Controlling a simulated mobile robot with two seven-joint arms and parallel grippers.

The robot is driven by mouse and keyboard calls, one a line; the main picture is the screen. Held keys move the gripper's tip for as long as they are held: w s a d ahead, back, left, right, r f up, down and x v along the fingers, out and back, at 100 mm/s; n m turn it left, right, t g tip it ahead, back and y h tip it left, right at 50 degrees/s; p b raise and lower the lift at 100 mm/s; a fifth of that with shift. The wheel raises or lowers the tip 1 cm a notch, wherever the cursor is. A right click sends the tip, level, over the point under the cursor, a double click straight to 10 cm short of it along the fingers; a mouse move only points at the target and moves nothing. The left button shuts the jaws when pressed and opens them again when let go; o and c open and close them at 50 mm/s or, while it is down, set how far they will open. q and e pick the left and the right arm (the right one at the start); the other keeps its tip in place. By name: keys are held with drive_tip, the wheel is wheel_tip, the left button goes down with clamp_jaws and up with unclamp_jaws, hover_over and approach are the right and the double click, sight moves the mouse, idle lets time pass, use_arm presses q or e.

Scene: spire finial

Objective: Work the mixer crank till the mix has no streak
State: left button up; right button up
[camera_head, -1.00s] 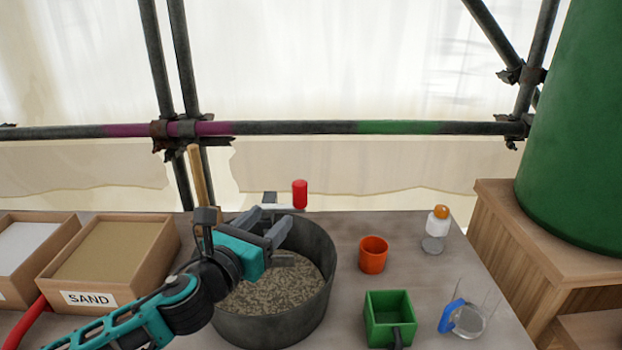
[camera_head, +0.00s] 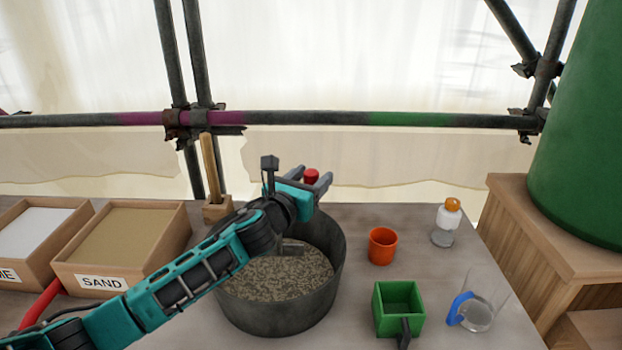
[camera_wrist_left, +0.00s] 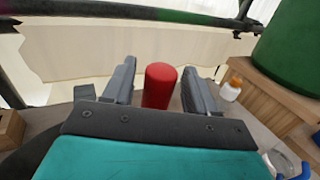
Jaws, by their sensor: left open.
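The mixer is a dark grey round tub (camera_head: 328,262) on the table, with a speckled grey-brown mix (camera_head: 280,278) inside. I cannot make out clear streaks in the mix. The red crank knob (camera_head: 311,176) stands at the tub's far side; the crank arm is mostly hidden behind my left gripper (camera_head: 315,178). My left gripper is open, its fingers on either side of the knob. In the left wrist view the red knob (camera_wrist_left: 160,86) stands upright between the two grey fingers, with gaps showing on both sides. My right gripper is not in view.
A sand box (camera_head: 120,240) and a white-filled box (camera_head: 38,232) stand left. An orange cup (camera_head: 382,246), green scoop (camera_head: 398,310), clear jug (camera_head: 474,314) and orange-capped bottle (camera_head: 447,222) stand right. A scaffold pole (camera_head: 330,118) crosses behind.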

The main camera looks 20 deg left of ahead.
use_arm(q)
drive_tip(key=shift+w, duration=0.1)
drive_tip(key=shift+c, duration=0.4)
clamp_jaws()
